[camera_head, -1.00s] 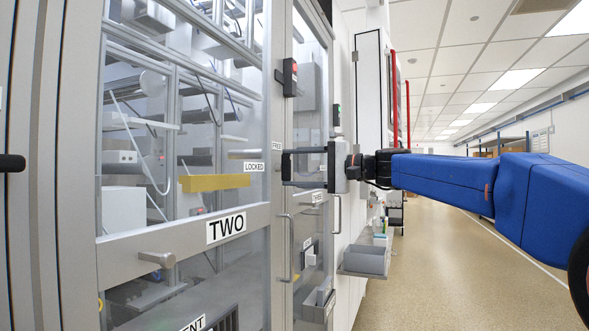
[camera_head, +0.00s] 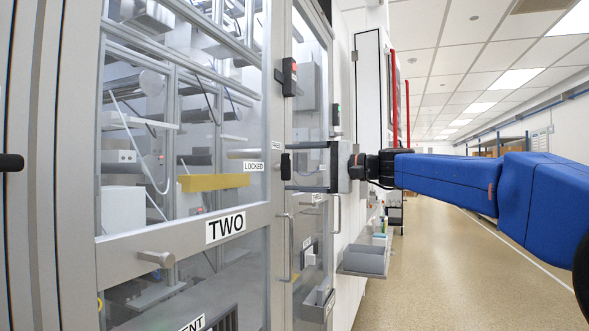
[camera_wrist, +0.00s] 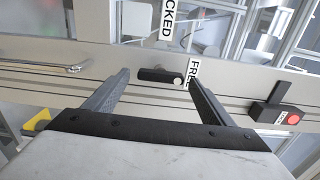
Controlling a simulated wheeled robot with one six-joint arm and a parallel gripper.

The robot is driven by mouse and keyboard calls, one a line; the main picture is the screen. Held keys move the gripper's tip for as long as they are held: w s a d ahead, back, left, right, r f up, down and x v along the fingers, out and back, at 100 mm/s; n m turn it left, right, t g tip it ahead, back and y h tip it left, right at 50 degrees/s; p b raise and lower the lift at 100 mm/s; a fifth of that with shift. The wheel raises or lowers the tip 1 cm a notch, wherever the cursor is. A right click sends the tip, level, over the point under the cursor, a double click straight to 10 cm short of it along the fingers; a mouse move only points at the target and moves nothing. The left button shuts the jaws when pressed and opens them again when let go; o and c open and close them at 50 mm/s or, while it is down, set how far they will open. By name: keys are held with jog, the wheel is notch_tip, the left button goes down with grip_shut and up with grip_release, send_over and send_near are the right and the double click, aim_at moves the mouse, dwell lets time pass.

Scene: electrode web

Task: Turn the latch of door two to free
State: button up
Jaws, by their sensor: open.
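The latch of door two is a small black bar (camera_head: 286,166) on the door's grey frame, with a pale round end (camera_wrist: 178,81) in the wrist view. In the head view it stands upright, below the FREE label (camera_head: 277,145) and right of the LOCKED label (camera_head: 254,167). My gripper (camera_head: 296,169) is open, with its fingers pointing at the frame. In the wrist view the latch (camera_wrist: 155,75) shows between the fingertips, a little beyond them. No contact with it is visible. The FREE label is partly hidden by a finger there.
Door two (camera_head: 240,222) has a glass pane and a stubby grey handle (camera_head: 157,259). A black box with a red button (camera_head: 290,77) sits above the latch. A vertical bar handle (camera_head: 283,247) is below. The floor to the right (camera_head: 440,270) is clear.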

jog(key=v, duration=1.6)
jog(key=shift+d, duration=0.35)
jog(key=shift+s, duration=0.15)
jog(key=s+d+f+n+h, duration=0.15)
jog(key=s+f+h, duration=0.25)
jog(key=s+f, duration=0.6)
jog(key=s+d+f+g+h, duration=0.1)
jog(key=s+d+f+h, duration=0.4)
jog(key=f, duration=0.9)
jog(key=s+f+h, duration=0.3)
jog(key=s+f, duration=0.6)
jog(key=f, duration=0.3)
jog(key=s+d+f+n+h, duration=0.1)
jog(key=s+d+f+h, duration=0.1)
jog(key=s+d+f, duration=0.2)
jog(key=s+d+f+n+h, duration=0.1)
jog(key=s+d+f+h, duration=0.2)
jog(key=f, duration=0.6)
jog(key=s+d, duration=0.2)
jog(key=s, duration=0.1)
jog(key=shift+f+n, duration=0.35)
jog(key=shift+s, duration=0.1)
